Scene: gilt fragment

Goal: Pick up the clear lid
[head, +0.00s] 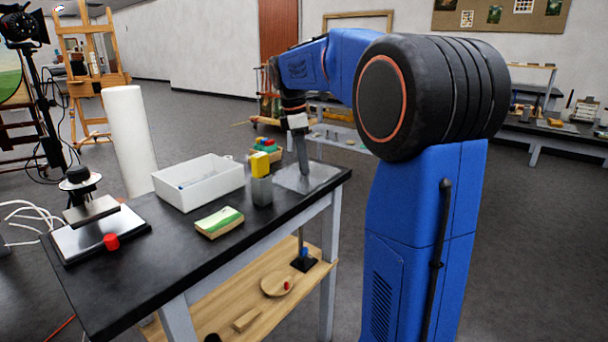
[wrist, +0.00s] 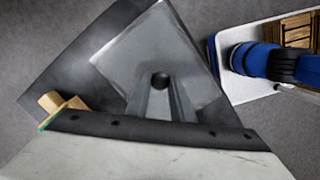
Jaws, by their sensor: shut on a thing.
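The clear lid (head: 318,180) is a flat, see-through grey square at the right end of the black table. In the wrist view the lid (wrist: 190,50) fills the upper middle, with a small dark knob (wrist: 160,80) at its centre. My gripper (head: 304,172) points down onto the middle of the lid. In the wrist view my gripper (wrist: 160,92) is shut on the lid at its knob, and its fingers hide part of the lid. I cannot tell whether the lid touches the table.
A white roll (head: 129,140) stands farther left. A lower wooden shelf (head: 225,310) holds small things.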

